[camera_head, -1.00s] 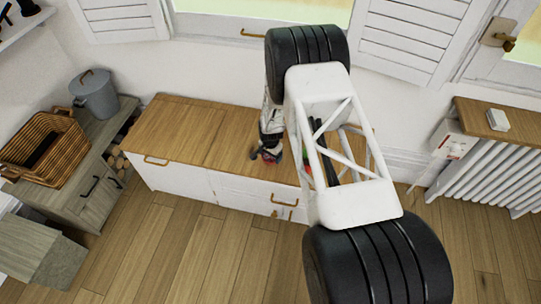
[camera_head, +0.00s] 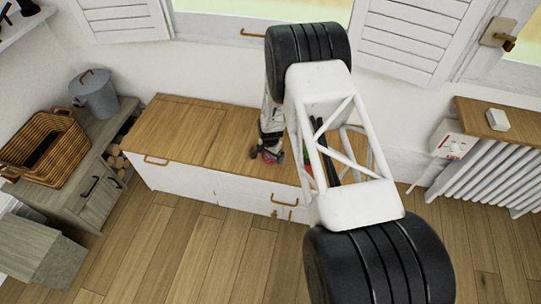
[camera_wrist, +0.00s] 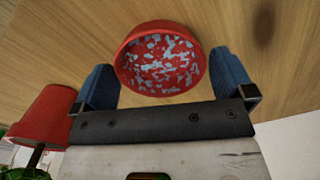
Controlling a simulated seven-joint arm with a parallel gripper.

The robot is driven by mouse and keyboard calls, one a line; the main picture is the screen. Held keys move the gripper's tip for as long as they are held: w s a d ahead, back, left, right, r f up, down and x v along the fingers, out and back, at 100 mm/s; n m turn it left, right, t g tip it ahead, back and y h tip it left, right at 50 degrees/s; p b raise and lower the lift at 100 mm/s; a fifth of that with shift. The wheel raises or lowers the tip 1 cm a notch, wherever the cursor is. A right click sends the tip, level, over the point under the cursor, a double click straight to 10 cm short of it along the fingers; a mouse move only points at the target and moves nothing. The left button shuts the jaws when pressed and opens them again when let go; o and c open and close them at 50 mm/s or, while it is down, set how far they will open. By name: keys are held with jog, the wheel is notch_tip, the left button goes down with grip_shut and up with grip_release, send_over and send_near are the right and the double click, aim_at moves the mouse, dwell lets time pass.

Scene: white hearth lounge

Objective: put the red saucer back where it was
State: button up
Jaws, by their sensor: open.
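The red saucer (camera_wrist: 160,60) is a shallow round dish with a speckled pale-blue and red inside. In the wrist view it lies between the two blue fingers of my gripper (camera_wrist: 165,80), on or close over the wooden top. In the head view my gripper (camera_head: 271,154) is low at the front edge of the wooden-topped cabinet (camera_head: 180,130), and a bit of red shows there. My arm hides much of the cabinet's right part.
A red lampshade-like object (camera_wrist: 45,115) stands at the left in the wrist view, with something green below it. A wicker basket (camera_head: 45,150) and a grey pot (camera_head: 95,95) sit on the left unit. The cabinet's left half is clear. A radiator (camera_head: 490,175) stands at right.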

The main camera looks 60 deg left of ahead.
aim_at(271, 158)
notch_tip(271, 158, up, 11)
jog(key=shift+r, duration=0.15)
dwell(0.5)
dwell(0.5)
dwell(0.5)
